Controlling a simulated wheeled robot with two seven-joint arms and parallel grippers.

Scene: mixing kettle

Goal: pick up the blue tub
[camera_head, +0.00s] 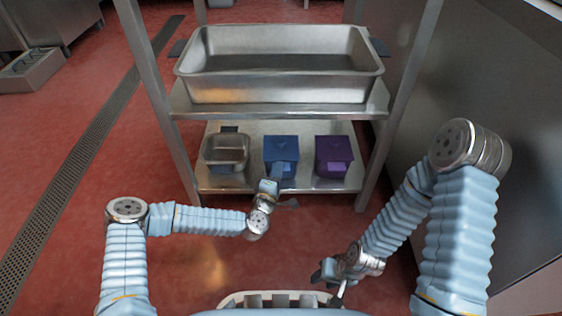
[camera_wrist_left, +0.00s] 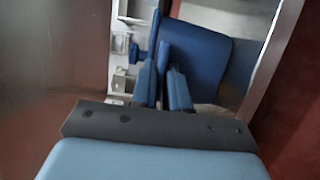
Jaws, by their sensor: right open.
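The blue tub (camera_head: 281,146) sits upright on the lower shelf, between a steel tub and a purple tub. My left gripper (camera_head: 279,172) is at the tub's front side and hides part of it. In the left wrist view the blue tub (camera_wrist_left: 204,55) fills the upper middle. The two light blue fingers of my left gripper (camera_wrist_left: 162,82) are close together at the tub's side, with a dark blue part between them. I cannot tell whether they press on it. My right gripper (camera_head: 329,284) is open and empty, low in front of the rack.
The steel tub (camera_head: 226,149) stands left of the blue tub and the purple tub (camera_head: 333,155) close on its right. A large steel basin (camera_head: 278,96) on the upper shelf and the rack's posts (camera_head: 165,120) limit room above and beside. The red floor in front is clear.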

